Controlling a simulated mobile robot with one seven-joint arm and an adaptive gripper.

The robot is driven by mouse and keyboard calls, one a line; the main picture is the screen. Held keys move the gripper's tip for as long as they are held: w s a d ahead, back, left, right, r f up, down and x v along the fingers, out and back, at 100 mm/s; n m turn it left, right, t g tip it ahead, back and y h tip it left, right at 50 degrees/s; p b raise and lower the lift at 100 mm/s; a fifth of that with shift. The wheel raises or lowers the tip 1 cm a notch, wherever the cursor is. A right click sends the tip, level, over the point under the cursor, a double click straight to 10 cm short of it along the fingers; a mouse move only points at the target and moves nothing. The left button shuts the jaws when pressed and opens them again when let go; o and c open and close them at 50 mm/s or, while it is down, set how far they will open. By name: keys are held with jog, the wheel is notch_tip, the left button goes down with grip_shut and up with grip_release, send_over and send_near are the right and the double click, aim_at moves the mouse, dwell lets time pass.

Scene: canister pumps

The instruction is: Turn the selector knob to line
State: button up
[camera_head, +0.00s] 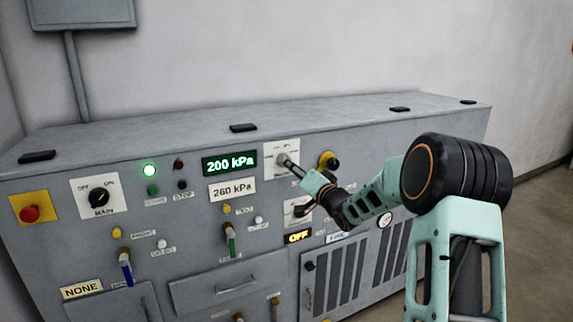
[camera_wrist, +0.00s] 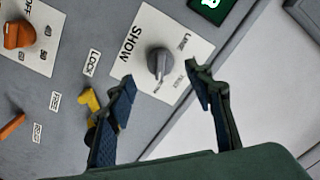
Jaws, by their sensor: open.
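The selector knob (camera_wrist: 158,62) is a grey knob on a white plate (camera_wrist: 128,28) lettered SHOW, with a label that seems to read LINE at its upper right in the wrist view. Its bar seems to point down in that picture, away from that label. Other small labels on the plate are too small to read. In the head view the plate (camera_head: 270,150) is on the panel's upper middle, with the knob partly hidden by my gripper (camera_head: 293,170). My gripper (camera_wrist: 161,82) is open and empty. Its fingertips are spread to either side of the knob; contact is not visible.
A yellow-and-black control (camera_head: 329,161) sits right of the plate; its yellow part shows near my left finger in the wrist view (camera_wrist: 90,99). A green display (camera_head: 230,163) reads 200 kPa. The panel top is mostly clear.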

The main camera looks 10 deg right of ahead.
jog(key=shift+x, duration=2.85)
jog(key=shift+c, duration=0.7)
jog(key=c, duration=1)
